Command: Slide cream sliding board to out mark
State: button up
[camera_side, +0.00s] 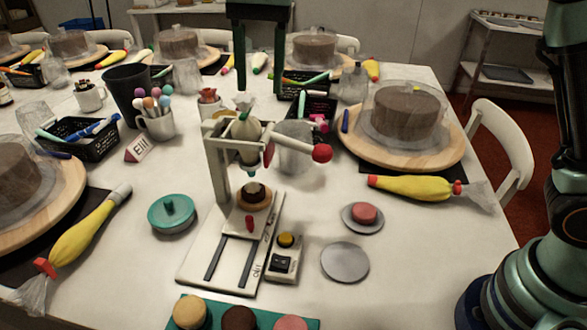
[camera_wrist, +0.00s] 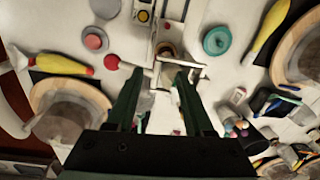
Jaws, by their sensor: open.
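The cream sliding board (camera_side: 237,222) lies on the rail base (camera_side: 222,275) of the dispensing stand, at its inner end beneath the nozzle. It has a red knob (camera_side: 250,224) and bears a small cake with a dark top (camera_side: 254,194). The OUT lettering (camera_side: 257,271) is on the near end of the base, apart from the board. My gripper (camera_side: 261,78) is open and empty, high behind the stand. In the wrist view, my open fingers (camera_wrist: 160,74) point towards the stand; the board there is small and partly hidden by the frame.
The stand (camera_side: 220,165) holds a piping bag and a red-ended lever (camera_side: 321,153). A switch box (camera_side: 284,258) sits right of the rails. A teal lid (camera_side: 171,213) is left, grey discs (camera_side: 345,262) right. A teal tray (camera_side: 215,314) with round cakes is in front.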

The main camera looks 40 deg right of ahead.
jog(key=m, duration=0.1)
send_over(249, 218)
notch_tip(249, 218, down, 2)
jog(key=shift+f+g, duration=0.25)
jog(key=shift+g, duration=0.15)
notch_tip(249, 218, down, 25)
jog(key=shift+f, duration=0.2)
jog(key=shift+c, duration=0.3)
jog(key=shift+r, duration=0.1)
grip_shut()
jog(key=shift+s+a, duration=4.2)
jog(key=shift+a, duration=0.1)
jog(key=shift+o, duration=0.3)
grip_release()
